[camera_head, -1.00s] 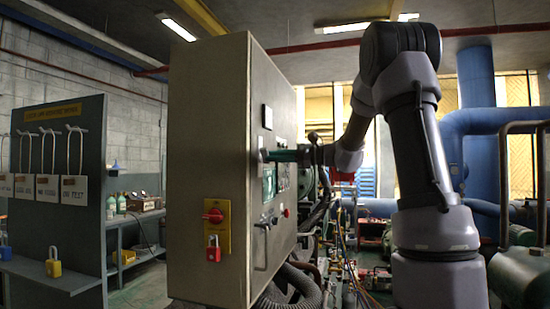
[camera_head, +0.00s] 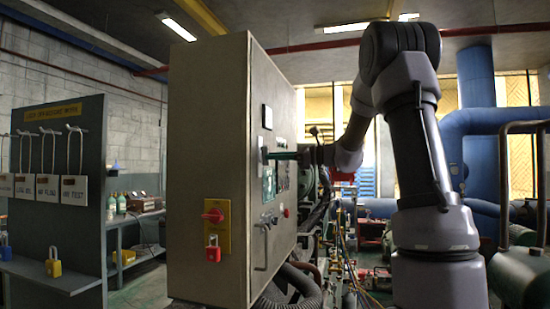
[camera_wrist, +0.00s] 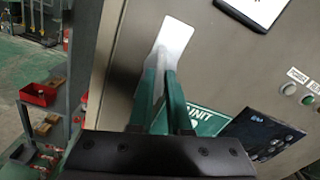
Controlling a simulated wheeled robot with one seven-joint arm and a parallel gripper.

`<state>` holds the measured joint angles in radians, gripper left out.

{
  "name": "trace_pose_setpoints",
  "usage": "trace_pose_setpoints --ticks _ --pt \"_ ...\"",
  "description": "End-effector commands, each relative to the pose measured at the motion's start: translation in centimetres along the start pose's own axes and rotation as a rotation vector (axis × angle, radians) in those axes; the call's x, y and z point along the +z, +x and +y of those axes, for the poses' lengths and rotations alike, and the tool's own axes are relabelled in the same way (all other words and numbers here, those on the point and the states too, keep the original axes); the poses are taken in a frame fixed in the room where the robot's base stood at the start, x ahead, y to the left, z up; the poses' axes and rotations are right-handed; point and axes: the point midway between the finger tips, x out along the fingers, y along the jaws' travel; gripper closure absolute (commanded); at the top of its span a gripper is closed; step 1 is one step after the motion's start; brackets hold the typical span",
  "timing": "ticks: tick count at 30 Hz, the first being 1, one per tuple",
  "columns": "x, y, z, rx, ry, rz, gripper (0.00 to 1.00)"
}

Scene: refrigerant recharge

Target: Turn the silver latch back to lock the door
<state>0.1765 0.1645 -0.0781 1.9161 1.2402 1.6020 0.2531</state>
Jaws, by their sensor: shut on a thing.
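The silver latch (camera_wrist: 174,38) shows in the wrist view as a pale plate on the grey cabinet door, with a thin part running down between my fingers. My gripper (camera_wrist: 160,88) has green fingers close together around that part, shut on the latch. In the head view my gripper (camera_head: 283,156) reaches the door face from the right, and the latch is seen nearly edge-on. The cabinet (camera_head: 210,150) door looks closed against its body. The fingers hide much of the latch.
A red rotary switch (camera_head: 213,215) and red padlock (camera_head: 213,248) are on the cabinet's side. A door handle (camera_head: 264,245) sits below my gripper. A lockout board (camera_head: 65,135) with tags stands left. Hoses (camera_head: 300,285) and pipes crowd the lower right.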

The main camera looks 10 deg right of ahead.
Motion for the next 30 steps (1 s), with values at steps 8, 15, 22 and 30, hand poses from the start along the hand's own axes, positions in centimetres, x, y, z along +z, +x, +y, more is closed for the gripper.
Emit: trace_pose_setpoints --ticks 8,15,22,30 --pt "-0.2 0.1 0.2 0.004 0.23 0.003 0.59" --pt "-0.1 0.0 0.1 0.002 0.226 0.002 0.59" --pt "-0.1 -1.4 0.0 -0.001 0.224 0.002 0.59" --pt "-0.1 -4.2 0.0 -0.002 0.224 0.002 0.59"
